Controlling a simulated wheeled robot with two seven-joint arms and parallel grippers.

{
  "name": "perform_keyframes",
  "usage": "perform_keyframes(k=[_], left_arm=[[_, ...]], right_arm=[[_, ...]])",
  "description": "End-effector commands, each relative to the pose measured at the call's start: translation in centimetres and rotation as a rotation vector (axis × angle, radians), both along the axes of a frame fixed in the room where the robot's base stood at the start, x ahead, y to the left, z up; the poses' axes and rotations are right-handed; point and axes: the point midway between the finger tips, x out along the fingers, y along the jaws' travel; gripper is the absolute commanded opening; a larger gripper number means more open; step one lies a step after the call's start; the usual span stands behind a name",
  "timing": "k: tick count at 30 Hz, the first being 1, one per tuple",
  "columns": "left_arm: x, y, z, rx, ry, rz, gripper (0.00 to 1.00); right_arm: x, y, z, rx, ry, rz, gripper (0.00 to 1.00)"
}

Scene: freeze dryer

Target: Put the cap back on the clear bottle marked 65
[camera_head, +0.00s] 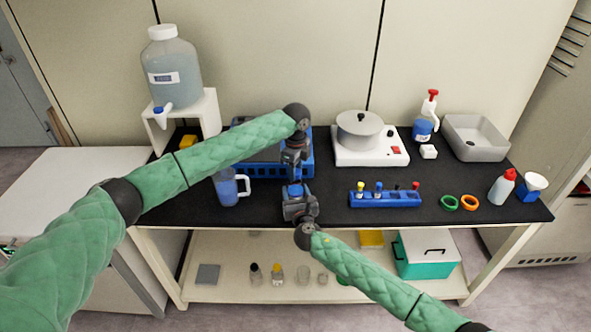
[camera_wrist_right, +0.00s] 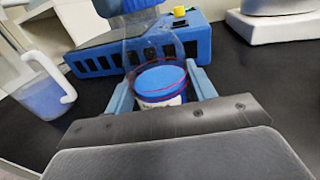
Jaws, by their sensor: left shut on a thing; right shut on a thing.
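The clear bottle (camera_wrist_right: 152,45) holds blue liquid and carries a white label, whose marking I cannot read. It stands between the two fingers of my right gripper (camera_wrist_right: 163,88), which is shut on it; in the head view this gripper (camera_head: 296,190) is over the front middle of the black bench. My left gripper (camera_head: 294,160) is directly above and behind the right one, close to the bottle's top. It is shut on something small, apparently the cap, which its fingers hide. A dark and blue part over the bottle's mouth shows at the top of the wrist view. Contact between cap and bottle cannot be made out.
A jug of blue liquid (camera_head: 227,187) is close on the left. A hot plate (camera_head: 370,158) with a pot is at back right, and a blue tube holder (camera_head: 385,200) is at right. Bare bench lies between the grippers and tube holder.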

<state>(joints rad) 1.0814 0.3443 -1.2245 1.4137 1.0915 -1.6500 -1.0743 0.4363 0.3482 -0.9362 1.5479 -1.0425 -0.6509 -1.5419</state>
Motion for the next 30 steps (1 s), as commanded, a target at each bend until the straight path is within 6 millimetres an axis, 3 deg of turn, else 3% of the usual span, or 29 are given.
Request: perform_keyframes(k=[30], left_arm=[[0.13, 0.12, 0.01, 0.002, -0.003, -1.490, 0.08]], right_arm=[[-0.14, 0.09, -0.13, 0.000, 0.001, 0.002, 0.00]])
